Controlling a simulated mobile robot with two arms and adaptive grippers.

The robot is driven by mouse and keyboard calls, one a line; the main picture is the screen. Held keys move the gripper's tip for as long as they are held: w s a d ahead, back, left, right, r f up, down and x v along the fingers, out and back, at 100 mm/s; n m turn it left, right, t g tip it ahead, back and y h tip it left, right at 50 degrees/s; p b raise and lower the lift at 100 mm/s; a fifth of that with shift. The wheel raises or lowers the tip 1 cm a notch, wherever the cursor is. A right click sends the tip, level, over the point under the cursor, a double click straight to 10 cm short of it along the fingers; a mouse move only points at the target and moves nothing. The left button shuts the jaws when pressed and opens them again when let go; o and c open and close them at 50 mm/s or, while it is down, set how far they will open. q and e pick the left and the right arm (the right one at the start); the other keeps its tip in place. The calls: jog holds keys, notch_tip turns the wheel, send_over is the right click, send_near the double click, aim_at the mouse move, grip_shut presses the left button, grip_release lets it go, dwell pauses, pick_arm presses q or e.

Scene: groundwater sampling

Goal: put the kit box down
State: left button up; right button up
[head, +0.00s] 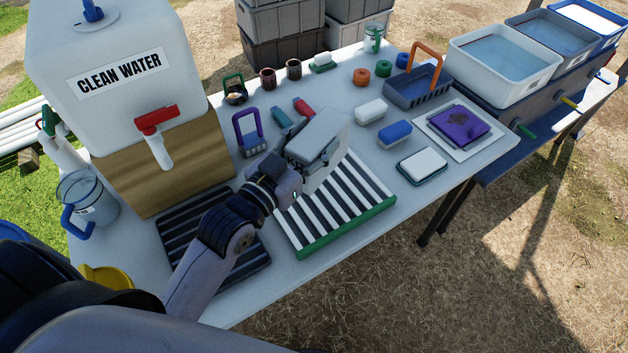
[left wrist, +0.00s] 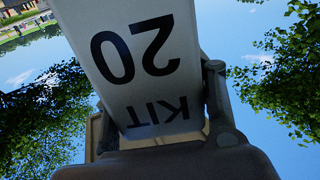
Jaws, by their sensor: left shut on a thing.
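The kit box (head: 325,128) is pale grey, with "KIT 20" in black on one face. My left gripper (head: 299,166) is shut on it and holds it tilted over the green-edged striped rack (head: 315,235). In the left wrist view, the lettered face of the kit box (left wrist: 130,50) stands between the two fingers of my left gripper (left wrist: 160,112), its letters upside down. I cannot tell how high the box is above the rack. The box and my wrist hide part of the rack. My right gripper does not show.
The clean water tank (head: 95,100) on its wooden block stands left, with a jug (head: 88,200) beside it. A dark striped rack (head: 185,225) lies below it. A purple item (head: 458,127), brushes and cups lie behind and right. Water tubs (head: 505,65) stand far right.

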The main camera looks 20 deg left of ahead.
pick_arm(q)
notch_tip(320, 180, down, 12)
jog(key=shift+r, duration=0.2)
jog(key=shift+f+b, duration=0.1)
jog(key=shift+b, duration=0.2)
jog(key=o, duration=0.9)
jog(key=shift+f, duration=0.1)
jog(key=o, duration=0.5)
jog(key=shift+c, duration=0.2)
